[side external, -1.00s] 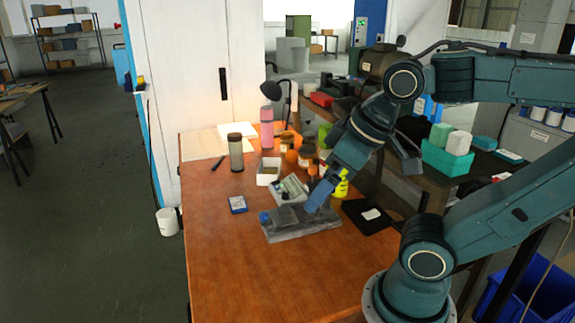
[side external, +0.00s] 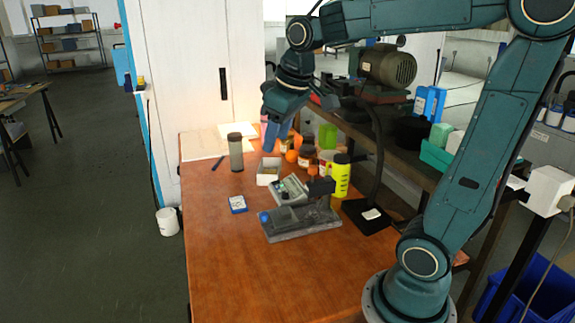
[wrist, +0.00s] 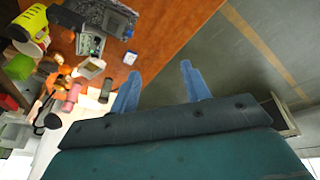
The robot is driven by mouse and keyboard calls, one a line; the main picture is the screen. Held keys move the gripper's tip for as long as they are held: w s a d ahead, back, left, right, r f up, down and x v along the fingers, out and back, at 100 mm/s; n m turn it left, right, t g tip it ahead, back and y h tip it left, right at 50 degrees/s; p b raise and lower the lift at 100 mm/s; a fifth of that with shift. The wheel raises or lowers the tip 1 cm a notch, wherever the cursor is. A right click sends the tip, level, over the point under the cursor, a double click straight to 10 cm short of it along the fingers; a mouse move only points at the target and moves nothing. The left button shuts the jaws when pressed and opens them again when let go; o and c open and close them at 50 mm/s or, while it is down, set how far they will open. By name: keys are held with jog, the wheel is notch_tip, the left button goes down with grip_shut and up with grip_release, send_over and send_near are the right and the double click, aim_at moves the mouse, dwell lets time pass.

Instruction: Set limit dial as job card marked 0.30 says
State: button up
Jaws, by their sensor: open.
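A grey instrument with a light panel (side external: 290,190) stands on the orange bench behind a grey stone-like base (side external: 300,226) with a blue knob at its left end. I cannot make out which part is the limit dial, or its setting. My gripper (side external: 271,142) is open and empty, raised over the back of the bench, clear of the instrument. Its blue fingers stand apart in the wrist view (wrist: 160,70).
A grey-lidded jar (side external: 236,155), a white tray (side external: 268,172), brown jars (side external: 306,157) and a yellow bottle (side external: 340,177) stand around the instrument. The bench's front left is clear.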

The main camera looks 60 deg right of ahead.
jog(key=w+d+f+g, duration=0.1)
jog(key=w+d+f, duration=0.2)
jog(key=w+d, duration=0.5)
jog(key=g, duration=0.3)
send_over(285, 193)
notch_tip(285, 193, down, 18)
jog(key=shift+d+f+y, duration=0.1)
jog(key=shift+d+y, duration=0.05)
jog(key=shift+y, duration=0.25)
jog(key=shift+f, duration=0.15)
notch_tip(285, 193, down, 13)
jog(key=shift+f, duration=0.2)
jog(key=c, duration=1)
